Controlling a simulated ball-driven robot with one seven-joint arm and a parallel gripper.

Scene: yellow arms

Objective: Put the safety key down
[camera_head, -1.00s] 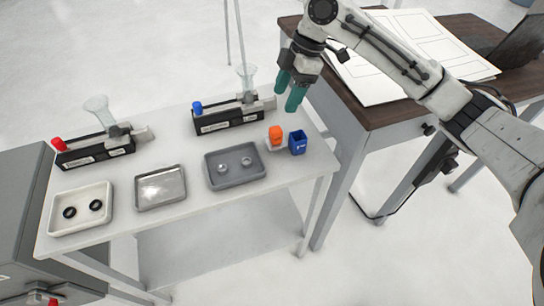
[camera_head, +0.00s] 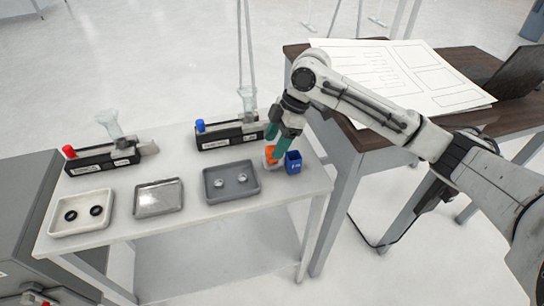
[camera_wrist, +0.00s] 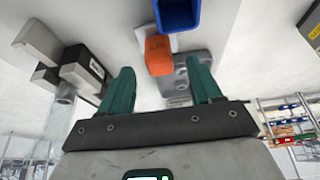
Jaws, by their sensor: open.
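An orange block (camera_head: 270,154), which I take to be the safety key, stands at the right end of the white table, beside a blue open-topped box (camera_head: 293,162). In the wrist view the orange block (camera_wrist: 159,55) is at a grey holder (camera_wrist: 190,66), and the blue box (camera_wrist: 178,12) is beyond it. My gripper (camera_head: 277,146) has teal fingers and is right above and beside the orange block, partly hiding it. In the wrist view my gripper (camera_wrist: 160,68) is open, with the block seen between the fingertips. I cannot tell whether they touch it.
The white table (camera_head: 110,232) also holds a grey tray with two small round parts (camera_head: 231,195), a metal tray (camera_head: 158,211), a cream tray with two black rings (camera_head: 53,232), and two black devices with a blue (camera_head: 200,126) and a red knob (camera_head: 69,151). A brown desk (camera_head: 395,137) stands right.

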